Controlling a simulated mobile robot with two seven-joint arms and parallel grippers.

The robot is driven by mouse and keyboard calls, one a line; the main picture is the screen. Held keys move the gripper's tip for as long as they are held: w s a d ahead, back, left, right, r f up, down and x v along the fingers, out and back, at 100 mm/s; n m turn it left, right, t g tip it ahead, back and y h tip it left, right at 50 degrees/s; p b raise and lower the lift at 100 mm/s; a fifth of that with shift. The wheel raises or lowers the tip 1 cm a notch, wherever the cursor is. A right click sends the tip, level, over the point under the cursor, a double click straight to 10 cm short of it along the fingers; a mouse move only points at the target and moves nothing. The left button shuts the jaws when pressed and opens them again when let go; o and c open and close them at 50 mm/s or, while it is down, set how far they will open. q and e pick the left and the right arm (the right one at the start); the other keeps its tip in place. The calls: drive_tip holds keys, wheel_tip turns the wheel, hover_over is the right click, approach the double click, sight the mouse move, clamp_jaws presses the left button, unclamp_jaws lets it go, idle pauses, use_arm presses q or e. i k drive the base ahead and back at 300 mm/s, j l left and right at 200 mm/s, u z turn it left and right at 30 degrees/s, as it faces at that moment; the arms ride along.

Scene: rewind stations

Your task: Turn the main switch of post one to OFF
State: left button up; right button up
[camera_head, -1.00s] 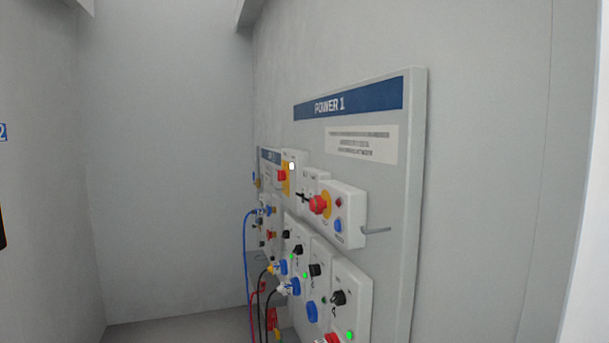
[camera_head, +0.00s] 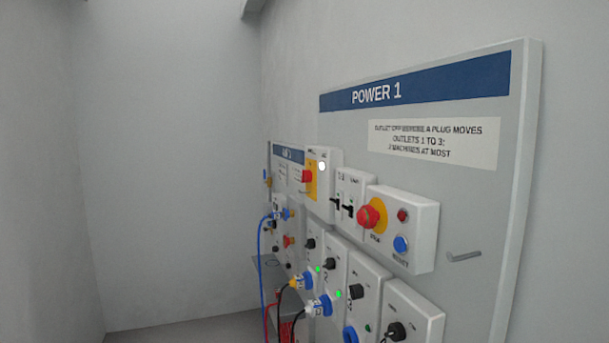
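The POWER 1 panel (camera_head: 515,180) hangs on the right wall, seen at an angle. At its upper left is a white box (camera_head: 327,193) with a yellow plate and a red knob (camera_head: 307,176); this looks like the main switch, but its position and lettering are too small to read. A small white light (camera_head: 322,166) shows on that box. Neither gripper is in view.
Below are outlet units with black knobs (camera_head: 357,291), some with green lights. Blue plugs (camera_head: 320,306) with cables sit in outlets. A metal hook (camera_head: 463,256) sticks out at right. A second panel (camera_head: 289,154) stands farther back. The floor at left (camera_head: 180,333) is clear.

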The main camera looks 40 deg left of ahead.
sight(306, 175)
drive_tip(key=i+j, duration=0.1)
drive_tip(key=j, duration=0.75)
drive_tip(key=i+j+z, duration=0.1)
drive_tip(key=j, duration=0.8)
